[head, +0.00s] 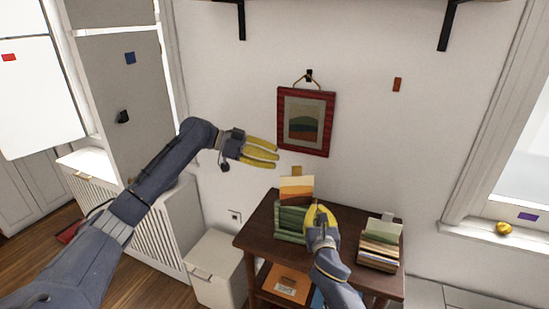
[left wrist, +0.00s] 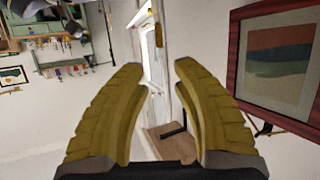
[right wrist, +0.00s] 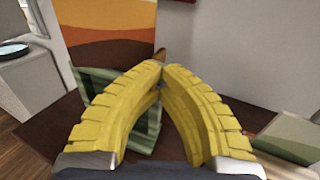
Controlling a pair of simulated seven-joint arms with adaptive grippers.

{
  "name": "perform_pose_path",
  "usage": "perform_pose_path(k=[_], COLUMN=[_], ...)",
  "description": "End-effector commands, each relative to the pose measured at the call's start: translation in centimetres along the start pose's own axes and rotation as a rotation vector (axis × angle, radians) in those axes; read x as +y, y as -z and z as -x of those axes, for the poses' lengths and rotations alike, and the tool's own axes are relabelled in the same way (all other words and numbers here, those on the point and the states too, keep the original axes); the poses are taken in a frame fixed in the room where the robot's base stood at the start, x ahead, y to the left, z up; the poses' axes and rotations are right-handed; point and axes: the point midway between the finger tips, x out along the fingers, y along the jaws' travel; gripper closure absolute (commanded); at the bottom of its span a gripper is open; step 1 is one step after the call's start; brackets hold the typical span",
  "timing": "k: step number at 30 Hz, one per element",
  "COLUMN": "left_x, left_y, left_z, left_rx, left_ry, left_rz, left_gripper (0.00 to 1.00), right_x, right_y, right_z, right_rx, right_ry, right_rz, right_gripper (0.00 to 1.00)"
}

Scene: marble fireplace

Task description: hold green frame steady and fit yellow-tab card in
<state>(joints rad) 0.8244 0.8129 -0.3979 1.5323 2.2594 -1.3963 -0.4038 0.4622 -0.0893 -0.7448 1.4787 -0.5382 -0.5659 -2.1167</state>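The green frame (head: 290,222) stands on the dark wooden side table; it also shows behind the fingers in the right wrist view (right wrist: 92,82). A card with orange and brown bands (head: 297,188) and a yellow tab (head: 297,171) stands upright at the frame's top; its lower part is hidden in the head view. It fills the upper left of the right wrist view (right wrist: 110,30). My right gripper (head: 318,207) has its fingertips together at the frame's right side, apparently on its edge. My left gripper (head: 277,153) is open and empty, in the air left of the wall picture.
A red-framed picture (head: 329,122) hangs on the wall above the table (head: 345,222). A stack of books or cards (head: 379,248) stands on the table's right side. An orange item (head: 287,284) lies on the lower shelf. A white cabinet (head: 217,268) stands left of the table.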

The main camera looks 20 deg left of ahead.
Motion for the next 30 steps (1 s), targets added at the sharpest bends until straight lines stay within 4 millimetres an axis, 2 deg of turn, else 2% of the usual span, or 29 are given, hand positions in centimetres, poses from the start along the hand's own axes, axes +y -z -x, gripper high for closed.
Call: perform_pose_path(k=[6, 8, 17, 25, 30], left_x=[0.0, 0.0, 0.0, 0.7, 0.7], left_y=[0.0, 0.0, -0.2, -3.4, -5.2], left_z=[0.0, 0.0, -0.1, -1.6, -1.2], left_rx=[0.000, 0.000, -0.001, 0.050, 0.170], left_ry=[0.000, 0.000, -0.001, -0.027, -0.035], left_rz=[0.000, 0.000, 0.002, 0.086, 0.134], left_gripper=[0.73, 0.64, 0.64, 0.64, 0.64], right_x=[0.0, 0.0, 0.0, 0.0, 0.0], right_y=[-0.1, -0.1, -0.1, -0.1, -0.1], right_z=[0.0, 0.0, 0.0, 0.0, 0.0], right_rx=[-0.002, -0.001, -0.001, -0.001, -0.001], right_ry=[0.000, 0.000, 0.000, 0.000, 0.000], right_rz=[0.000, 0.000, 0.000, 0.000, 0.000], right_gripper=[1.00, 1.00, 1.00, 1.00, 1.00])
